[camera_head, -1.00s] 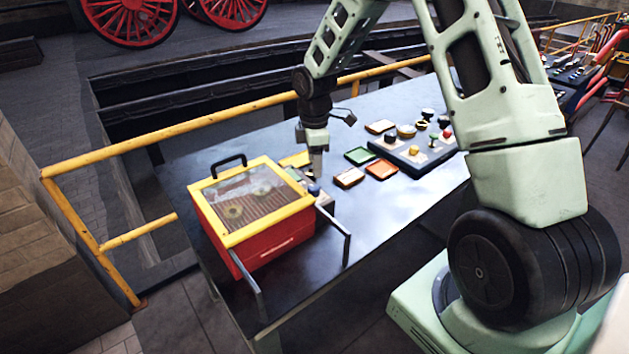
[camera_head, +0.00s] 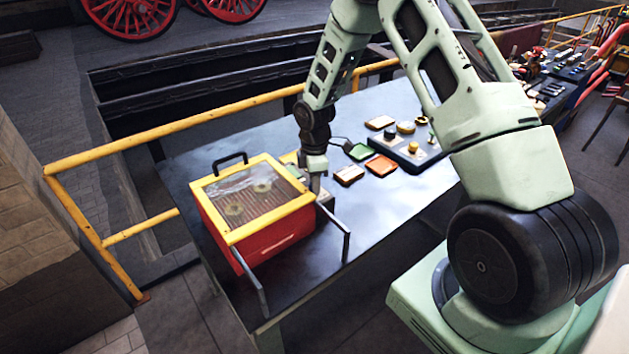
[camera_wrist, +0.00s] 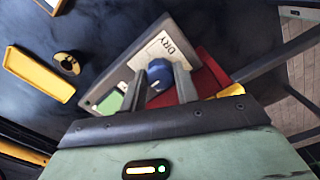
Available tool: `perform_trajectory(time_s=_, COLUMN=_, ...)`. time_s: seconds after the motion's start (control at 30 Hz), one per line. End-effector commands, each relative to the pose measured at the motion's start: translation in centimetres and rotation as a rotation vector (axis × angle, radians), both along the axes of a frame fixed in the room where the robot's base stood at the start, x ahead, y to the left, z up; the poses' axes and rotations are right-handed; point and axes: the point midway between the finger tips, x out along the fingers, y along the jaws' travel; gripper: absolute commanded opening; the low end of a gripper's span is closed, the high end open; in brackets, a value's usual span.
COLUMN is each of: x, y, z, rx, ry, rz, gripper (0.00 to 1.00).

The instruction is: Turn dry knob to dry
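In the wrist view, a grey control box (camera_wrist: 130,82) has a pale label reading DRY, a round blue knob (camera_wrist: 160,70) and a green button (camera_wrist: 111,102). My gripper (camera_wrist: 161,80) has its two fingers apart, one on each side of the blue knob. Whether they touch it is not clear. In the head view my gripper (camera_head: 316,188) points down at the box, just right of the red drying cabinet (camera_head: 268,240) with its yellow-framed glass lid (camera_head: 247,198). The knob is hidden there behind my gripper.
Orange (camera_head: 381,166), green (camera_head: 360,152) and brown (camera_head: 348,175) trays and a dark board with knobs (camera_head: 412,155) lie to the right on the dark table (camera_head: 377,215). A yellow railing (camera_head: 190,125) runs behind.

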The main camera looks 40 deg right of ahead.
Motion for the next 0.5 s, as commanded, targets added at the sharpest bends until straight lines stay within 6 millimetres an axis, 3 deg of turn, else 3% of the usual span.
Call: perform_trajectory(time_s=0.5, x=0.01, y=0.05, z=-0.07, rx=0.000, ry=0.000, rz=-0.105, gripper=0.08)
